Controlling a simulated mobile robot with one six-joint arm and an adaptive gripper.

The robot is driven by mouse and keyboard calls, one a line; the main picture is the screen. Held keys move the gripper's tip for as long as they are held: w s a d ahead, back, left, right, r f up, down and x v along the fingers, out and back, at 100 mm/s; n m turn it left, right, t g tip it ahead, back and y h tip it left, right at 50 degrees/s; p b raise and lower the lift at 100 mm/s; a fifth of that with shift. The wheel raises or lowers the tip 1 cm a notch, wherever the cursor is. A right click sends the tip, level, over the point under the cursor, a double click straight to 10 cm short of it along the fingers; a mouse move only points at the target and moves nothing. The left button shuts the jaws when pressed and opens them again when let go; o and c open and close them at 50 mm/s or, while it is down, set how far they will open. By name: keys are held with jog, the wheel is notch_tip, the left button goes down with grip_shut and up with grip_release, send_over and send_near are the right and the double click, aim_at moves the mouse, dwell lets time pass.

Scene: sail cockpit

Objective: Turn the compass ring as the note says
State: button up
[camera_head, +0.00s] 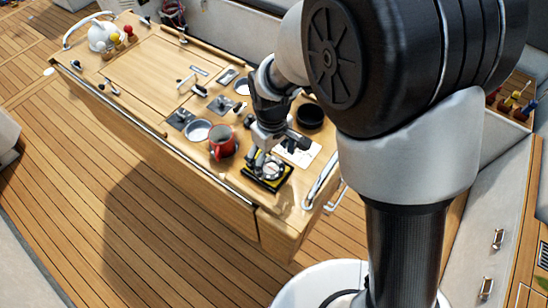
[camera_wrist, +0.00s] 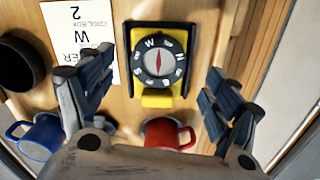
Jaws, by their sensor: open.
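The compass (camera_wrist: 158,93) has a yellow base in a dark holder and a black ring (camera_wrist: 139,68) with white letters. In the wrist view W is near the top left and N is at the right. A red needle shows under the clear centre. My gripper (camera_wrist: 160,70) is open, its fingers apart on either side of the compass, not closed on the ring. In the head view my gripper (camera_head: 262,158) is just above the compass (camera_head: 268,180) and partly hides it. The white note (camera_wrist: 85,30) lies beside it; its text includes "COOL BOX" and a 2, partly cut off.
A red mug (camera_head: 222,143) stands close left of the compass. A blue mug (camera_wrist: 40,137) and a dark round bowl (camera_wrist: 18,62) show in the wrist view. A metal rail (camera_head: 165,137) runs along the table's front edge. The table's left part (camera_head: 140,70) is mostly clear.

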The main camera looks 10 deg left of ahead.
aim_at(272, 169)
jog(key=shift+f+b, duration=0.35)
jog(key=shift+f, duration=1.8)
jog(key=c, duration=1)
jog(key=shift+a+m, duration=0.1)
jog(key=shift+m, duration=2.1)
jog(key=shift+c, duration=0.2)
jog(key=o, duration=1)
jog(key=shift+s, duration=0.1)
jog(key=shift+o, duration=0.2)
notch_tip(272, 169, up, 12)
